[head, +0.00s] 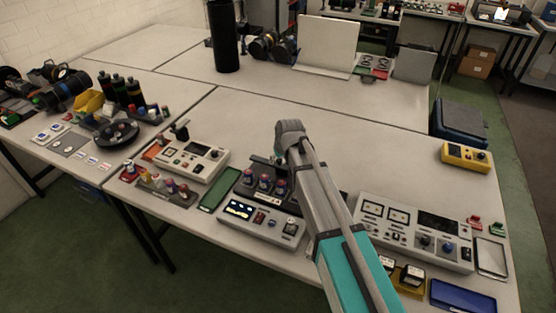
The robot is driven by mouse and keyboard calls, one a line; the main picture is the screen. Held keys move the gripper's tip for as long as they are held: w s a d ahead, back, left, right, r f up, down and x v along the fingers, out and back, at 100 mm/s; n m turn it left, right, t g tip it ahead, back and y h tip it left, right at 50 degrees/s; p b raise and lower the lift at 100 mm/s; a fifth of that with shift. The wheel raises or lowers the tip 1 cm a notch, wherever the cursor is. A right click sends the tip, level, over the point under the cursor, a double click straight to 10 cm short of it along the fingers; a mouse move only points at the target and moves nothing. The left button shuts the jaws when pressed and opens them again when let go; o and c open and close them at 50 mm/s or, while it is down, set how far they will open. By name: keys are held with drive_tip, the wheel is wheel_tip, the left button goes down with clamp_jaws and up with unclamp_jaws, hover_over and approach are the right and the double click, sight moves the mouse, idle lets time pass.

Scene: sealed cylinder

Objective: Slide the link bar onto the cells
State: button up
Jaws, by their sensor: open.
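Several cells (264,182) with reddish and bluish tops stand in a row in a dark holder in the middle of the front table. The holder sits just behind a pale instrument (262,222) with a lit display. My arm crosses the right part of this area, and its grey wrist end is above and behind the cells. My gripper cannot be made out; it is hidden behind the arm or lost among the dark shapes there. I cannot pick out the link bar with certainty.
A green tray (220,188) and a pale meter (189,160) lie left of the cells. A large pale control box (414,232) stands right of my arm. A yellow box (466,157) and blue tray (462,296) are farther right.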

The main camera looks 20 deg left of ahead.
clamp_jaws()
idle(0.3)
drive_tip(key=shift+s, duration=0.1)
drive_tip(key=s, duration=0.6)
drive_tip(key=shift+s+a, duration=0.15)
drive_tip(key=shift+a, duration=0.05)
unclamp_jaws()
idle(0.3)
drive_tip(key=shift+r, duration=0.1)
